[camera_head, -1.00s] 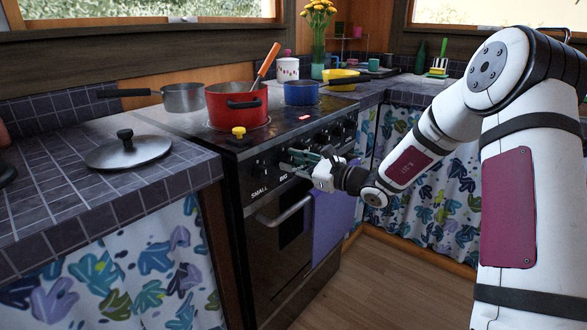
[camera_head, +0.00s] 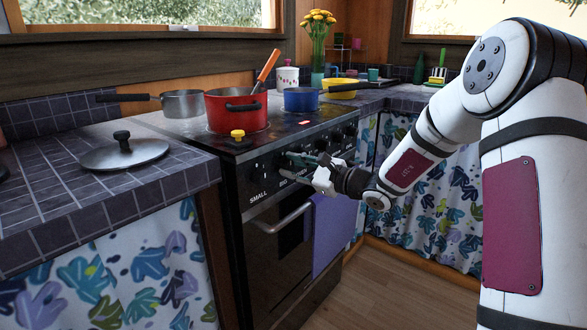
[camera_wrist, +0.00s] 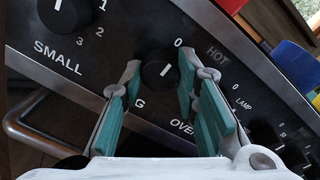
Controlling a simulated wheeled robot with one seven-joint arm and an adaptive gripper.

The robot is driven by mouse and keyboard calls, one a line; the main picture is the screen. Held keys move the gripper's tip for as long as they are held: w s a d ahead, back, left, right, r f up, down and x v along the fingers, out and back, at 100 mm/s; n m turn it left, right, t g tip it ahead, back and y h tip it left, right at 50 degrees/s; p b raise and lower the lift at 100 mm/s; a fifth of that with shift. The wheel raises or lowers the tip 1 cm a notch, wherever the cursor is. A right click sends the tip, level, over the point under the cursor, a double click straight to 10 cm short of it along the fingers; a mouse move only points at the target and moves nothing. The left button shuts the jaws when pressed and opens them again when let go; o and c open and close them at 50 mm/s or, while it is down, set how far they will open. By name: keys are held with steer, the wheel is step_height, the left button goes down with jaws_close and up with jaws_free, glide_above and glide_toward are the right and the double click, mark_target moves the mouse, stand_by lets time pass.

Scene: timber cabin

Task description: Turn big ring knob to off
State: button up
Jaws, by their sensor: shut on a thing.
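The big ring knob (camera_wrist: 154,74) is a round black knob on the stove's front panel. It sits between the fingers of my gripper (camera_wrist: 158,62) in the wrist view. The gripper is shut on it, one green-padded finger on each side. The knob's short white mark points up and right, roughly toward the printed 0. The gripper partly covers its label, leaving a "G". In the head view my gripper (camera_head: 303,166) is at the panel, hiding the knob. The small ring knob (camera_wrist: 66,12) is to the left in the wrist view.
The stove front has an oven handle (camera_head: 284,218) and a hanging purple towel (camera_head: 330,232) below the gripper. A red pot (camera_head: 236,112) and a blue pan (camera_head: 301,99) stand on top. The oven knob's label (camera_wrist: 182,127) is partly hidden. Floor in front is clear.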

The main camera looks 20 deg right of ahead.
steer(key=o, duration=1.2)
steer(key=shift+c, duration=0.2)
steer(key=shift+s+d, duration=0.1)
steer(key=v, duration=1.1)
steer(key=shift+s+d, duration=0.2)
steer(key=shift+s, duration=0.1)
